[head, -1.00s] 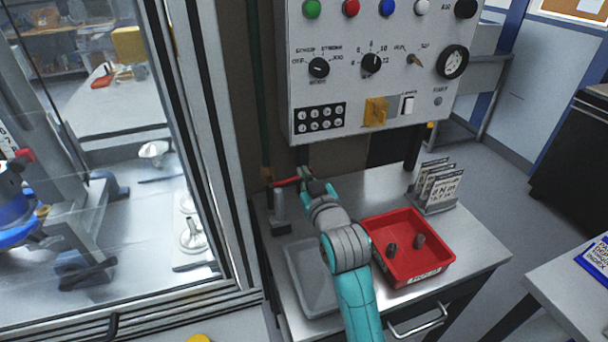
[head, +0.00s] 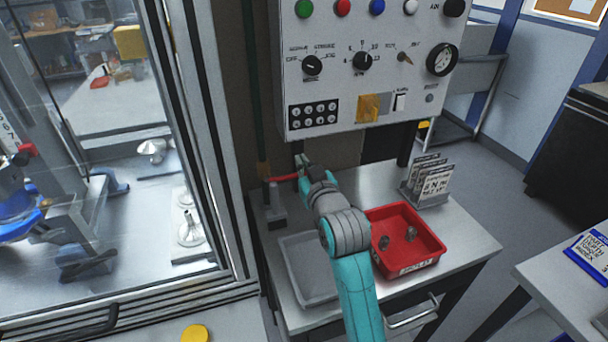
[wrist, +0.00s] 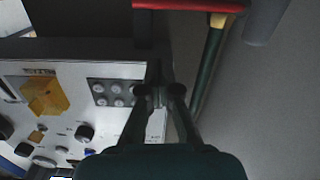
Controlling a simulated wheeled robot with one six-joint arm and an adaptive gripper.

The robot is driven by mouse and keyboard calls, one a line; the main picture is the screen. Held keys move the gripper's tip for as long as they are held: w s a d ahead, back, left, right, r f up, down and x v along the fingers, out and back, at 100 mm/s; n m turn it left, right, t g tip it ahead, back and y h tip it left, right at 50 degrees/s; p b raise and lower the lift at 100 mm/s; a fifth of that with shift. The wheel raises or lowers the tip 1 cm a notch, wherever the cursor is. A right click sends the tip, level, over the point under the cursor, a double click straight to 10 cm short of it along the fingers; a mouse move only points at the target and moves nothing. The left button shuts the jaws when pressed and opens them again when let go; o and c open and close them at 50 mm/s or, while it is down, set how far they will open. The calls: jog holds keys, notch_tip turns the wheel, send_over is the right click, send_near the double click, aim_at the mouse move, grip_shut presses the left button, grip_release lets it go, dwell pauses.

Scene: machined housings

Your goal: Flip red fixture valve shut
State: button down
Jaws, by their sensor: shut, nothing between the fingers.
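The red valve handle (head: 285,177) sticks out sideways to the right from a brass-coloured fitting (head: 263,170) on a green vertical pipe behind the bench. In the wrist view, the red handle (wrist: 185,6) crosses the top edge, and the fitting (wrist: 221,19) and pipe show beside it. The handle lies across the pipe's line. My gripper (head: 301,160) is just beyond the handle's right end, near the panel's lower edge. In the wrist view its fingers (wrist: 160,92) are together and empty, with the handle apart from them in the picture. I cannot tell whether my gripper or wrist touches the handle.
A control panel (head: 345,115) with knobs and buttons hangs above the gripper. On the bench are a red bin (head: 428,240) with grey parts, a grey tray (head: 305,285), a grey post (head: 275,205) and a card rack (head: 430,180). A glazed enclosure stands at left.

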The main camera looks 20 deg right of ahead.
jog(key=s, duration=0.9)
jog(key=shift+s, duration=0.35)
